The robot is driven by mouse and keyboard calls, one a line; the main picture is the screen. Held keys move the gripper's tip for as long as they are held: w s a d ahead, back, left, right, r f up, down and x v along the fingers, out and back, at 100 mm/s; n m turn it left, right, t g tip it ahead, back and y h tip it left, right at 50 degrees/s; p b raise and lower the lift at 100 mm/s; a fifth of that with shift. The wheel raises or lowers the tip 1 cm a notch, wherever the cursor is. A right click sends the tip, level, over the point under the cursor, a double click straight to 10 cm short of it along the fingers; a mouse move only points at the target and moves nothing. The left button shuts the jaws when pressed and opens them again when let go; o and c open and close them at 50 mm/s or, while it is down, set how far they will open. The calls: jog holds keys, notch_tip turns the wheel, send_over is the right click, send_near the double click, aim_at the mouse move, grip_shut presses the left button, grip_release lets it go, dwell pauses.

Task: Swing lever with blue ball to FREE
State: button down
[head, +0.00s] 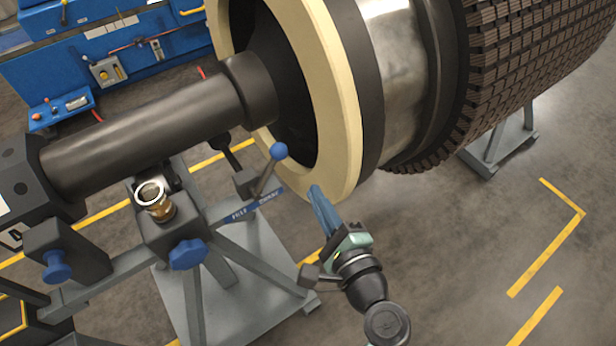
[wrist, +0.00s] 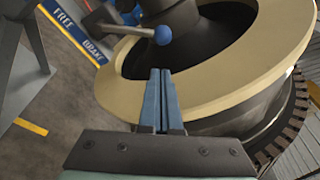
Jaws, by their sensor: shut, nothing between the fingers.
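The lever is a short metal rod with a blue ball (head: 278,151) on its upper end, mounted on the rotor stand. In the wrist view the blue ball (wrist: 163,35) shows just beyond my fingertips. A blue label plate (head: 254,205) lies below the lever; in the wrist view the plate (wrist: 74,28) reads FREE at one end and BRAKE at the other. The lever leans away from the plate's far side; its exact setting I cannot tell. My gripper (head: 316,190) is shut and empty, to the lower right of the ball and apart from it. Its fingers (wrist: 160,75) point toward the ball.
The cream rotor ring (head: 345,110) stands close behind my gripper. The dark shaft (head: 150,125) runs left above the stand (head: 225,270). Blue knobs (head: 188,254) and a brass-coloured fitting (head: 157,208) are on the stand. Open floor lies to the right.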

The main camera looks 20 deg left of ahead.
aim_at(284, 158)
jog(key=x, duration=0.9)
jog(key=shift+a+p, duration=0.15)
jog(key=shift+p, duration=0.2)
jog(key=shift+s+a+r+n, duration=0.2)
jog(key=shift+r+n, duration=0.1)
jog(key=shift+n, duration=0.1)
jog(key=shift+s+b, duration=0.1)
jog(key=shift+b, duration=0.3)
jog(key=shift+s+a+r+n+t+b, duration=0.3)
jog(key=shift+s+a+r+n+b, duration=0.25)
jog(key=shift+n+b, duration=0.3)
jog(key=s+a+n+t+y+b, duration=0.1)
jog(key=s+a+n+y+b, duration=0.1)
jog(key=s+a+n+b, duration=0.5)
jog(key=s+n+b, duration=0.2)
jog(key=n+b, duration=0.3)
jog(key=b, duration=0.3)
jog(key=shift+r+y, duration=0.3)
